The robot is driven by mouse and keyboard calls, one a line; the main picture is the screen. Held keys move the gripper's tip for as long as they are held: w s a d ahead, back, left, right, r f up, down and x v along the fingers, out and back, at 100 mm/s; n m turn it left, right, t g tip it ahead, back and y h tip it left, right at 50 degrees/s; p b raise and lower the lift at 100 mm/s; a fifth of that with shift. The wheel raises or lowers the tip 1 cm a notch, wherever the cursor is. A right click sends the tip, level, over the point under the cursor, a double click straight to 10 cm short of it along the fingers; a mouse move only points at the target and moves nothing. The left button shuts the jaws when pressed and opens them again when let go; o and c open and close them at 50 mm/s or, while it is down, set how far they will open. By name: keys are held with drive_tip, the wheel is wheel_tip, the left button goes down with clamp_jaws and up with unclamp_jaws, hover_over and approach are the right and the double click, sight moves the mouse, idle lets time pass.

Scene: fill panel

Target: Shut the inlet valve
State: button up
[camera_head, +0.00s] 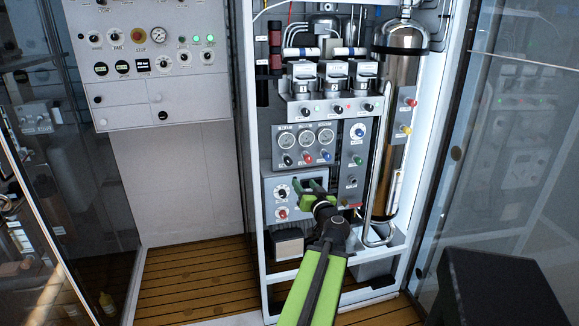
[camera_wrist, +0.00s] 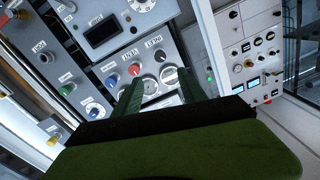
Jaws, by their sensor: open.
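A lower panel (camera_head: 269,184) has a white dial and a red knob (camera_head: 282,213). A steel cylinder (camera_head: 390,130) with red and yellow knobs stands right, beside a bent pipe. A white control panel (camera_head: 150,50) is left. Glass doors (camera_head: 505,130) flank the cabinet; wooden floor (camera_head: 185,280) lies clear at left.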

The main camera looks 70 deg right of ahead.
sight(289, 163)
drive_tip(key=x, duration=1.7)
clamp_jaws()
